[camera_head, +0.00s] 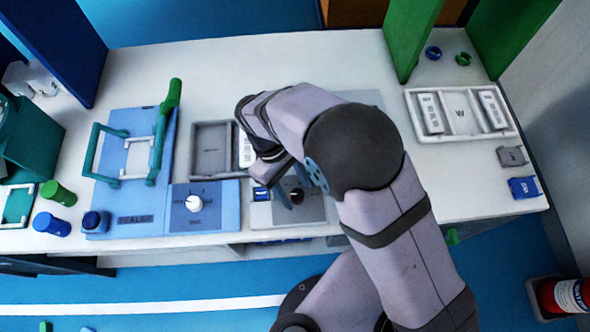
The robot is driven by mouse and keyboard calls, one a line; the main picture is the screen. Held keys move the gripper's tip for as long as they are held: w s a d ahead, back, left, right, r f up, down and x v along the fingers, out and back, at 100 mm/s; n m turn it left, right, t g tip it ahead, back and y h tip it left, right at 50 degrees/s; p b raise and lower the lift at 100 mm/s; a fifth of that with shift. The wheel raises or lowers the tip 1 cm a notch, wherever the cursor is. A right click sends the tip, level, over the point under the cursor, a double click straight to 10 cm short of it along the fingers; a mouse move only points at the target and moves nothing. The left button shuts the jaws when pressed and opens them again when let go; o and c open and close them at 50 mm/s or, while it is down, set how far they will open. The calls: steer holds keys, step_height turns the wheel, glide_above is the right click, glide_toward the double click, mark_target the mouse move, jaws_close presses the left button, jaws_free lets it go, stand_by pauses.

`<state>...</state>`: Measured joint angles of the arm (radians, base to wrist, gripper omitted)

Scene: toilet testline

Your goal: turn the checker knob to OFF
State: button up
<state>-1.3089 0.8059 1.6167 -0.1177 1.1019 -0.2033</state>
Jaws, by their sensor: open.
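A small black knob (297,196) sits on a dark grey panel (315,212) at the front edge of the table, just right of a small blue block. I take this to be the checker knob, but no label there is readable. Its pointer direction is too small to tell. My gripper (283,194) is open, pointing down just left of the knob and close to it. Whether a finger touches the knob I cannot tell. My forearm and wrist cover the back part of that station.
A blue sealer station (105,200) with a green-handled frame stands at left. A grey tray (210,150) lies behind the white knob. A white tray (461,127) with white packs is at right. The back middle table is clear.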

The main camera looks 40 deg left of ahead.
steer(key=b+v, duration=0.1)
steer(key=v, duration=0.6)
steer(key=shift+b, duration=0.4)
steer(key=shift+r, duration=0.15)
steer(key=w+d+r+m+g+y, duration=0.1)
steer(key=w+d+r+m+y, duration=0.1)
steer(key=w+d+m, duration=0.95)
steer(key=s+d+m+t+y, duration=0.1)
steer(key=d+m, duration=0.5)
steer(key=d, duration=2)
steer(key=shift+s+d+f+m+y, duration=0.25)
steer(key=shift+s+f+m+y, duration=0.1)
steer(key=shift+y, duration=0.45)
